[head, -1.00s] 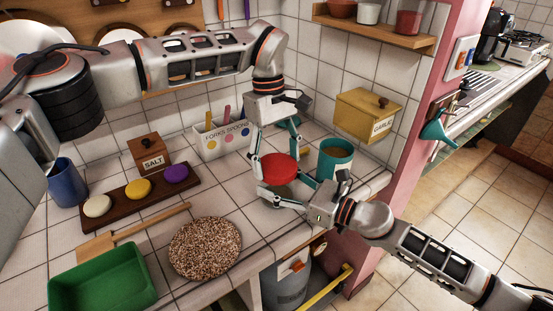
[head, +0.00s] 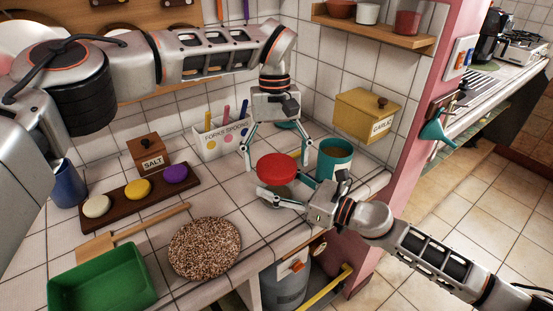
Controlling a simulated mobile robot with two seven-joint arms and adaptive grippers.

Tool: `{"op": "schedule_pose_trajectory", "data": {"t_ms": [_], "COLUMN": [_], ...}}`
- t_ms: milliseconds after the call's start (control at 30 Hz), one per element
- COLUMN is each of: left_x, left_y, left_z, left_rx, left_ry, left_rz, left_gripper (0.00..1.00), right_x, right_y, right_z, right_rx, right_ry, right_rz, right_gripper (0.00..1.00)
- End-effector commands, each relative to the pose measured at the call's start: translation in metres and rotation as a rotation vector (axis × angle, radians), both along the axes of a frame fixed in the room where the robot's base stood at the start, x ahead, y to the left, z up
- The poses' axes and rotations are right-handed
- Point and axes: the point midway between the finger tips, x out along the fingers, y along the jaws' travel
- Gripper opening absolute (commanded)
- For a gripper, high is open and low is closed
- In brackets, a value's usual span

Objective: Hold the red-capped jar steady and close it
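The jar (head: 280,191) stands on the tiled counter near its front right corner, with the red cap (head: 277,168) on top. The cap looks roughly level; I cannot tell how tightly it sits. My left gripper (head: 278,163) points down over the jar from above. Its fingers are spread wide, one on each side of the cap, with gaps showing. My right gripper (head: 281,194) reaches in from the right, low down, with its fingers around the jar's body. Part of the jar is hidden by these fingers and the cap.
A teal pot (head: 334,158) stands close behind on the right. A white cutlery box (head: 222,138), salt box (head: 149,153), yellow garlic box (head: 366,114), dark lid board (head: 139,195), speckled round mat (head: 205,248) and green tray (head: 104,279) are around. Some counter left of the jar is clear.

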Motion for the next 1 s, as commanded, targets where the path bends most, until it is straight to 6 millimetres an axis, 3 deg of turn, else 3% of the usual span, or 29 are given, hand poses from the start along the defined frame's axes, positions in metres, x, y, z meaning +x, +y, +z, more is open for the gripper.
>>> {"op": "schedule_pose_trajectory", "data": {"t_ms": [267,600,1000], "left_x": [0.0,0.0,0.0], "left_y": [0.0,0.0,0.0], "left_z": [0.005,0.043,0.045], "left_rx": [0.0,0.001,0.004], "left_ry": [-0.002,-0.002,0.001], "left_rz": [0.001,0.001,0.021], "left_gripper": [0.83,0.83,0.8], "right_x": [0.0,0.0,0.0], "right_y": [0.0,0.0,0.0], "right_z": [0.0,0.0,0.0], "right_rx": [0.0,0.001,0.001], "right_ry": [0.0,0.001,0.001], "right_rz": [0.0,0.001,0.001], "right_gripper": [0.0,0.0,0.0]}}
